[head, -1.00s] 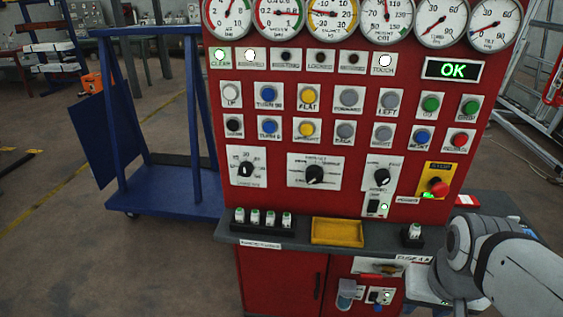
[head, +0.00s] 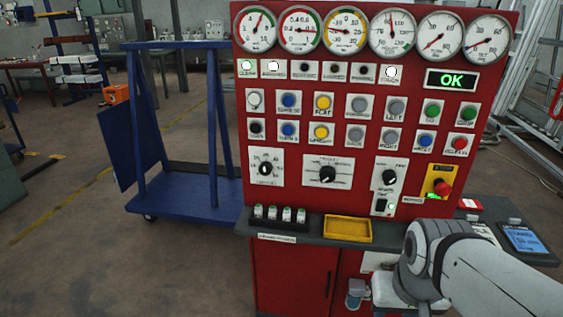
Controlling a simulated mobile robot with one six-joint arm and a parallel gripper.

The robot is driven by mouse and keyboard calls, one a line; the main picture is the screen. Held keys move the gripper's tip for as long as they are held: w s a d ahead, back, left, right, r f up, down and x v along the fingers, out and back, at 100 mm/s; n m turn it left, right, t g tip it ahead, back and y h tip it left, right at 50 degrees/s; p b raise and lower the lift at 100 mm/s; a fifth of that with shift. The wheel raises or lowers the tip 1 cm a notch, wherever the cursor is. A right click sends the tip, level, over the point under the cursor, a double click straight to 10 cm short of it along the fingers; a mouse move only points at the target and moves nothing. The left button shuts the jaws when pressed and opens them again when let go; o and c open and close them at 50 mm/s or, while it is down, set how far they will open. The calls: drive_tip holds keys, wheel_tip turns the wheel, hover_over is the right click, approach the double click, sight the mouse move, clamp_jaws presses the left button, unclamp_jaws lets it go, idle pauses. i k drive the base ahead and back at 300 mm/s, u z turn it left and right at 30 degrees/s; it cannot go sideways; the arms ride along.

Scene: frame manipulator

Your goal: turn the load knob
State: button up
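The red control panel (head: 310,193) carries three black knobs on white plates. The left knob (head: 265,169) sits on a plate with a numbered scale. The middle knob (head: 327,174) is on a wider plate, and the right knob (head: 390,177) is on a tall plate above a small switch. The labels are too blurred to tell which one is the load knob. My arm reaches in from the lower right, in front of the panel's shelf and below the knobs. My gripper's fingers do not show. Nothing of my arm touches the knobs.
Several gauges and rows of coloured buttons fill the panel above. A red emergency button (head: 442,187) is at right. A blue cart (head: 190,195) stands at left.

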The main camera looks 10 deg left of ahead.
sight(265, 168)
drive_tip(key=z, duration=0.05)
drive_tip(key=i, duration=1)
drive_tip(key=u, duration=0.05)
